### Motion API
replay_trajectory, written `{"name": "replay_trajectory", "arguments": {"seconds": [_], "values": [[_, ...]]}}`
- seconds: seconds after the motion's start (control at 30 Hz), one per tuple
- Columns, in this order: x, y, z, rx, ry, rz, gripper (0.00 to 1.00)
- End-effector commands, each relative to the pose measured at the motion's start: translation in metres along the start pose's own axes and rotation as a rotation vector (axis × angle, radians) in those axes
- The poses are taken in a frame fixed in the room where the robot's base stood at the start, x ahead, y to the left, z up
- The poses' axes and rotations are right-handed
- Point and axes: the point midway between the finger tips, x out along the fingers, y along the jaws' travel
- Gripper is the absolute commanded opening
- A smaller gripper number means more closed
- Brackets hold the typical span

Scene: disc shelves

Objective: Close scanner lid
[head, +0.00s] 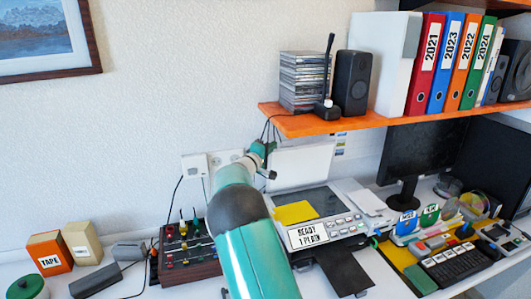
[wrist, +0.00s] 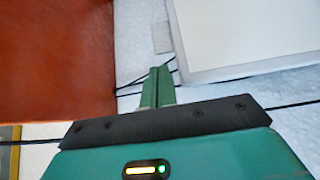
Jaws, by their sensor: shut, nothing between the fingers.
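The scanner (head: 335,232) stands on the desk with its lid open. The white lid (head: 301,166) stands up at the back of the scanner, leaning against or close to the wall. A yellow sheet (head: 296,212) lies on the dark glass. My gripper (head: 264,160) is near the left edge of the lid, below the orange shelf; its fingertips are hard to make out in the head view. In the wrist view my gripper (wrist: 157,76) is shut and empty, and the pale lid (wrist: 250,32) is to its right. I cannot tell whether they touch.
An orange shelf (head: 305,123) with discs, a speaker and binders overhangs the lid; its orange surface (wrist: 55,60) fills the wrist view's upper left. A mixer (head: 187,250) stands left of the scanner. A monitor (head: 420,150) stands to the right. Cables hang near the wall sockets.

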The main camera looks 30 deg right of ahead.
Motion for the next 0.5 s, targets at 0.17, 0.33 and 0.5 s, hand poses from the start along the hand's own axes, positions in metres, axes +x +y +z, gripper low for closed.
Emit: {"name": "replay_trajectory", "arguments": {"seconds": [0.17,0.33,0.5], "values": [[0.027,-0.001,0.000,0.001,-0.001,-0.001,0.00],[0.036,-0.001,0.000,0.000,0.000,-0.002,0.00],[0.037,0.000,0.000,0.000,0.000,-0.002,0.00]]}}
